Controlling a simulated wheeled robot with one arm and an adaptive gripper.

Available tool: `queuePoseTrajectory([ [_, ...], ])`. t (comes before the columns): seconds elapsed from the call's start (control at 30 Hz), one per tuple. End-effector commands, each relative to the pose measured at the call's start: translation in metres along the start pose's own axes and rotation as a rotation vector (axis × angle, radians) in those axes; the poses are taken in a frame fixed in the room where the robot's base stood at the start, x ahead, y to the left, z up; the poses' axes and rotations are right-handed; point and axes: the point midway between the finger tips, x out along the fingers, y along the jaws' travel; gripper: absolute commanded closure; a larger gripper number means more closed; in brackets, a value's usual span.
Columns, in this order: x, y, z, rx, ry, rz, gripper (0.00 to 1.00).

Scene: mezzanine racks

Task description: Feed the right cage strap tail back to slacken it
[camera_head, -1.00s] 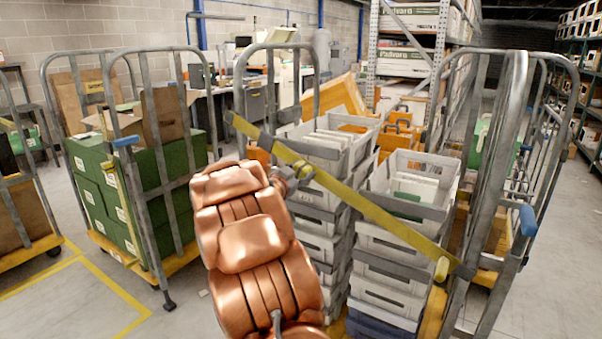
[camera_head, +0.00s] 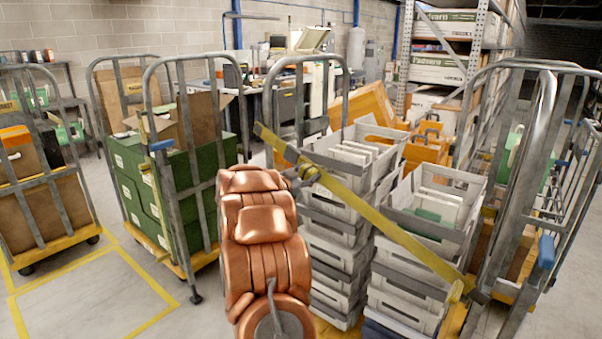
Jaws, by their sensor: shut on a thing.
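The right cage (camera_head: 536,165) is a grey metal roll cage holding stacks of grey totes (camera_head: 338,205). A yellow strap (camera_head: 402,238) runs diagonally across its open front, from the upper left upright down to the lower right one. A short yellow end (camera_head: 456,292) shows near the strap's lower right end, beside a dark fitting; I cannot tell whether it is the tail. My copper-coloured arm rises from the bottom centre. My gripper (camera_head: 304,174) is small and partly hidden behind the arm, at the upper left stretch of the strap. It is shut on the strap; the fingertips are not clear.
A cage with green boxes (camera_head: 128,190) stands left, close to my arm. Another cage with brown boxes (camera_head: 50,212) is at far left. Yellow lines (camera_head: 88,258) mark open floor at lower left. Racks (camera_head: 445,60) and a workbench area stand behind.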

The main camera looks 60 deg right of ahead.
Motion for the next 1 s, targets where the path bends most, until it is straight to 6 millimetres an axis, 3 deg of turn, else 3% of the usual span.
queuePoseTrajectory([
  [0.23, -0.002, -0.006, -0.003, 0.001, 0.005, -0.014, 1.0],
  [0.27, -0.002, -0.007, -0.003, 0.001, 0.006, -0.015, 0.46],
  [0.47, -0.002, -0.006, -0.002, 0.001, 0.005, -0.013, 0.25],
  [0.8, -0.001, -0.003, -0.002, 0.001, 0.004, -0.007, 0.23],
  [1.0, -0.016, -0.004, -0.001, 0.001, 0.003, -0.009, 0.23],
])
